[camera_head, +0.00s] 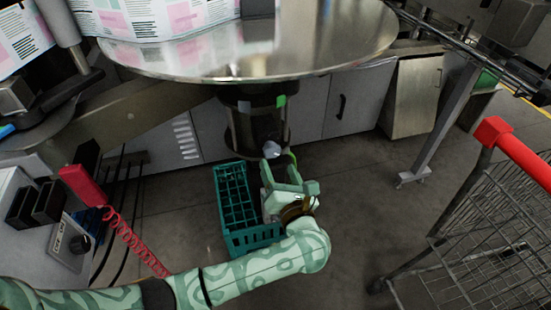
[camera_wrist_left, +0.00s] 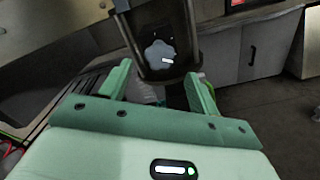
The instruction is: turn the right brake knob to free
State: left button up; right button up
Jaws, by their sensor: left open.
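The brake knob (camera_head: 271,149) is a pale grey, lobed knob on the front of the dark housing (camera_head: 256,124) below the big round metal table. It also shows in the left wrist view (camera_wrist_left: 157,53), with a short white mark at its lower right. A green patch (camera_head: 280,101) and a pale grey patch (camera_head: 244,106) sit on the housing above it. My left gripper (camera_head: 279,172) is open and empty just in front of the knob. In the left wrist view its fingers (camera_wrist_left: 156,78) stand either side, with the knob just beyond the tips; contact cannot be told. My right gripper is out of view.
A teal crate (camera_head: 248,242) stands on the floor left of my left gripper. The shiny round table (camera_head: 270,62) overhangs the knob. A red handset (camera_head: 82,184) with a coiled cord hangs at left. A wire trolley (camera_head: 490,235) stands at right. The floor between is clear.

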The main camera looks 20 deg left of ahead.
aim_at(273, 154)
pick_arm(q)
jog(key=b+x, duration=0.1)
jog(key=x, duration=0.4)
jog(key=c, duration=1)
jog(key=shift+s, duration=0.1)
